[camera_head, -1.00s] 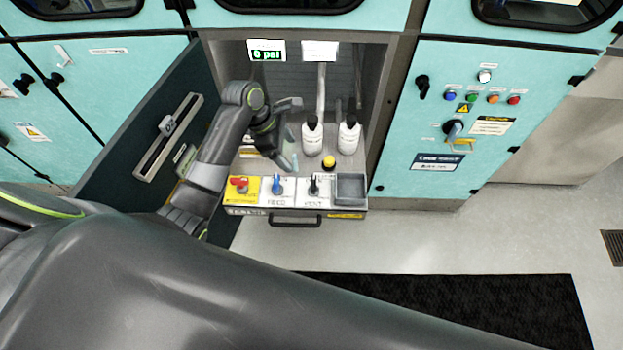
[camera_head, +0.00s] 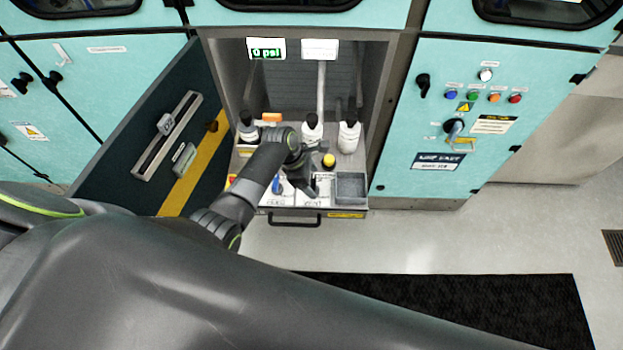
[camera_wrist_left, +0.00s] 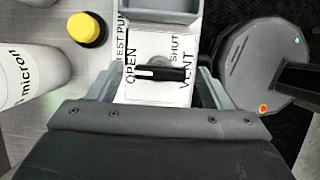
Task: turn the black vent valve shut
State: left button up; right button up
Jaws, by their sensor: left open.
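The black vent valve (camera_wrist_left: 158,72) is on a white plate (camera_wrist_left: 150,92) in the left wrist view. Its lever lies crosswise in that view, with one end at the word OPEN; SHUT is printed off to its upper right. My left gripper (camera_wrist_left: 158,88) is open, with one finger to each side of the plate and the lever ahead, between them in the picture. I cannot tell the height between fingertips and lever. In the head view my left gripper (camera_head: 308,183) is over the vent panel (camera_head: 312,201) and mostly hides the valve. My right gripper is not in view.
A blue valve (camera_head: 278,186) is to the left on the panel, close to my arm. A yellow button (camera_head: 328,160), white bottles (camera_head: 348,137) and a grey tray (camera_head: 350,187) are close by. The display (camera_head: 266,48) reads 0 psi. An open door (camera_head: 140,145) stands at left.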

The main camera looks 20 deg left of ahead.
pick_arm(q)
jog(key=shift+d+f, duration=0.1)
jog(key=shift+f, duration=0.1)
jog(key=c, duration=1)
